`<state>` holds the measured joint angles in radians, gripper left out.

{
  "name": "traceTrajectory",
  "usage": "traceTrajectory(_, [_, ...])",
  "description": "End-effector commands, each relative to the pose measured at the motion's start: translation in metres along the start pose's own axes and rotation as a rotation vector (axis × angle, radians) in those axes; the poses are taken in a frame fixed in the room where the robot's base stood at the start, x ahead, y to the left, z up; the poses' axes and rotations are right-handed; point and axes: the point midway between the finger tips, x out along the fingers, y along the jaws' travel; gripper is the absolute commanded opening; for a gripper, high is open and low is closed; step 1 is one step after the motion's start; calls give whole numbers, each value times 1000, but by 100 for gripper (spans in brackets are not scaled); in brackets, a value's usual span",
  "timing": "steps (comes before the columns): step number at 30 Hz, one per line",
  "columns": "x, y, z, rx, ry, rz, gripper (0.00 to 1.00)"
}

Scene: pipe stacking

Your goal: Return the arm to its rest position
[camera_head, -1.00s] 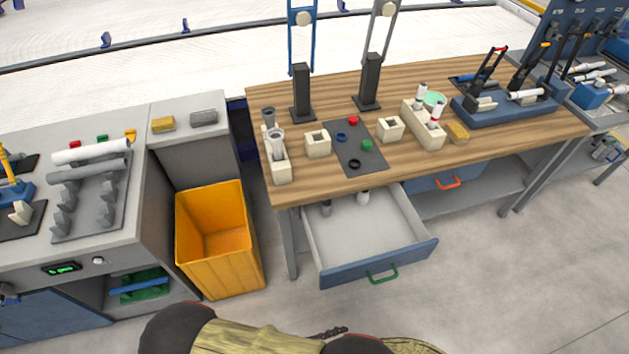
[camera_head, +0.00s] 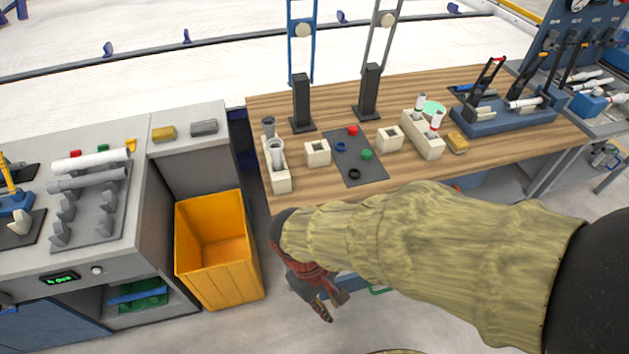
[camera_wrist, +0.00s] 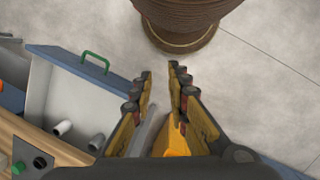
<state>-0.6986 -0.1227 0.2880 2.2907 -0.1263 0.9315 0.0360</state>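My gripper (camera_head: 334,305) hangs in front of the workbench, past its front edge, pointing down in the head view. In the wrist view my gripper (camera_wrist: 160,72) has its two fingers apart, with bare floor between the tips and nothing held. My sleeved arm stretches across the head view from the right and hides most of the open drawer. The drawer (camera_wrist: 66,85) shows in the wrist view at the left, pulled out, with a green handle and two short pipes (camera_wrist: 62,128) inside.
The wooden workbench (camera_head: 225,95) carries pipe holders (camera_head: 281,178), square blocks (camera_head: 317,153) and a dark mat with coloured rings. A yellow bin (camera_head: 212,250) stands left of my gripper. A grey console (camera_head: 85,255) is at the far left.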

Motion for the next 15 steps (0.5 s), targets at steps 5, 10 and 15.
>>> traceTrajectory(5, [-53, 39, 18, 192, 206, -69, 17])
traceTrajectory(10, [-97, 77, 47, 394, 392, -92, 17])
traceTrajectory(15, [-137, 117, 87, 588, 564, -55, 17])
